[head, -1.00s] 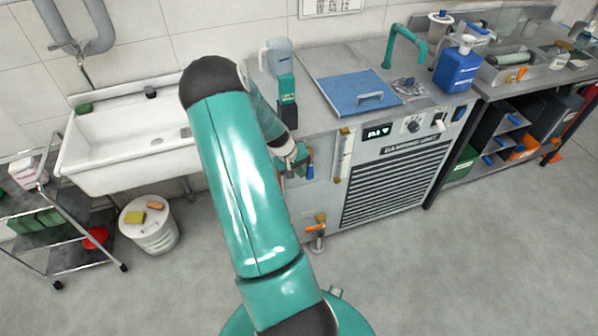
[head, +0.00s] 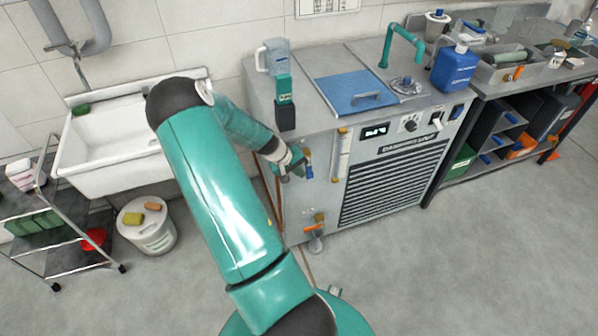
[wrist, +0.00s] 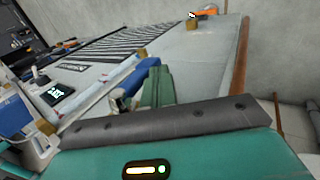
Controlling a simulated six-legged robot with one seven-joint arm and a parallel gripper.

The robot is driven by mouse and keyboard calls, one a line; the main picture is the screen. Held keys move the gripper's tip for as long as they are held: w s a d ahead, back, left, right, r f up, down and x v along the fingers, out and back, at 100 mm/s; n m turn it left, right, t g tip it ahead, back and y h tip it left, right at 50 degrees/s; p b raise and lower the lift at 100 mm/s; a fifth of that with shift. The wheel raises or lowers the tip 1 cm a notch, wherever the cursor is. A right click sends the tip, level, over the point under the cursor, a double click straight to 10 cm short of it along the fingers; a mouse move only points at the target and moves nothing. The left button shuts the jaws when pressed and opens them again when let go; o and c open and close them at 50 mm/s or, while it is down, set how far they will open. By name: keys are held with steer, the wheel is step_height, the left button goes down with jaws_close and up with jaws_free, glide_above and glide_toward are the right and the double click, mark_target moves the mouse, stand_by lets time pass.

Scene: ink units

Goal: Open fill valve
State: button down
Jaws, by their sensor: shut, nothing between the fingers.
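The fill valve with a small blue lever (head: 309,167) is on the front of the grey machine (head: 345,215), left of a clear sight tube with brass ends (head: 342,153). The lever appears to hang roughly upright. My gripper (head: 297,170) is just left of the lever, close to the front panel. In the wrist view my green fingers (wrist: 157,87) are together and empty, with the blue lever (wrist: 118,101) directly beside them. I cannot tell whether they touch it. The valve body is partly hidden behind my gripper.
A second valve with an orange lever (head: 313,229) sits low on the same panel. A blue lid (head: 354,93) and a jug (head: 274,57) are on top. A white sink (head: 112,165) and bucket (head: 147,228) stand left.

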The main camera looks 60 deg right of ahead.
mark_target(308, 178)
steer(key=shift+s+d+f+g+h, duration=0.2)
steer(key=shift+s+d+g+h, duration=0.15)
steer(key=shift+g+h, duration=0.35)
steer(key=shift+s+d+f+g+h, duration=0.15)
steer(key=shift+s+d+g+h, duration=0.15)
steer(key=shift+g+h, duration=0.4)
steer(key=shift+s+d+f+g+h, duration=0.2)
steer(key=shift+s+d+g+h, duration=0.15)
steer(key=shift+g+h, duration=0.35)
steer(key=shift+s+d, duration=0.15)
steer(key=shift+r, duration=0.1)
